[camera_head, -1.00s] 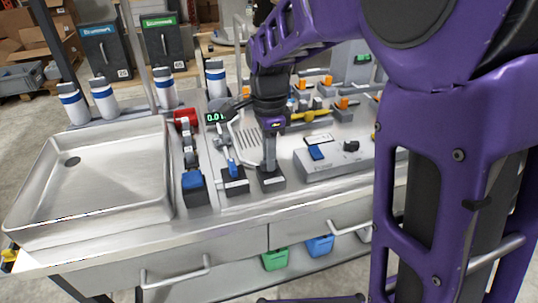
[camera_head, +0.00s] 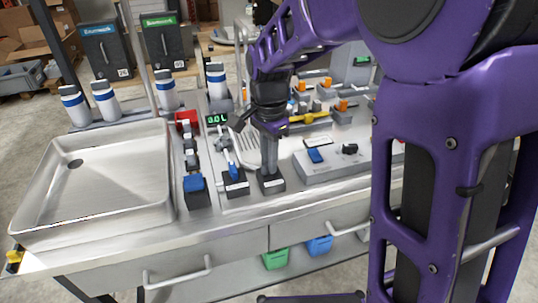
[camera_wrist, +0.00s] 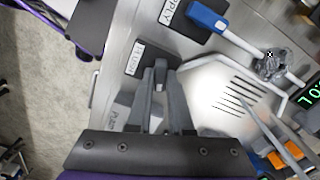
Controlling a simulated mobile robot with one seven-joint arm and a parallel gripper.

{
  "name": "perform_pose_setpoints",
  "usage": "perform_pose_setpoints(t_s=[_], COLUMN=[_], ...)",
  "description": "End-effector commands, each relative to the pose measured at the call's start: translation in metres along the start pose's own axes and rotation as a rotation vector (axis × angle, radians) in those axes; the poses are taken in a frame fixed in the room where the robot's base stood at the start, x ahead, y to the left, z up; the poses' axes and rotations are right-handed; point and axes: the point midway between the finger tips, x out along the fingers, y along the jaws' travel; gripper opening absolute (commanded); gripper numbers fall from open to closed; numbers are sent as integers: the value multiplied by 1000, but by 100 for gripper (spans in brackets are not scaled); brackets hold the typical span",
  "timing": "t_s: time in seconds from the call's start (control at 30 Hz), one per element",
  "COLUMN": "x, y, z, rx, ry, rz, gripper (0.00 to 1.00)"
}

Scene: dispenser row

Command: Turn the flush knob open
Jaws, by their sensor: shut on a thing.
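The flush knob (camera_wrist: 160,68) is a small grey handle on a dark base (camera_wrist: 134,60) with a white label reading FLUSH in the wrist view. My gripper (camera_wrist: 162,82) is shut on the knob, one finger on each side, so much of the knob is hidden. In the head view my gripper (camera_head: 269,166) points straight down onto the dark base (camera_head: 271,184) near the front of the steel counter. The knob itself is hidden there by the fingers.
A blue-handled supply valve (camera_head: 233,172) stands just left of my gripper. A green digital display (camera_head: 217,119) is behind it. A grey control box (camera_head: 335,160) is close on the right. A steel sink basin (camera_head: 95,212) fills the left side.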

Motion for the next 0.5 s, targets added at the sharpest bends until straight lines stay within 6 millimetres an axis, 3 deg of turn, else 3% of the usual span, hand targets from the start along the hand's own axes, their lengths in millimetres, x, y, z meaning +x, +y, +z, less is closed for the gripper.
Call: perform_pose_setpoints(t_s=[0.5], x=[-2], y=[0], z=[0], rx=[-491], ry=[0], rz=[-1], gripper=[0])
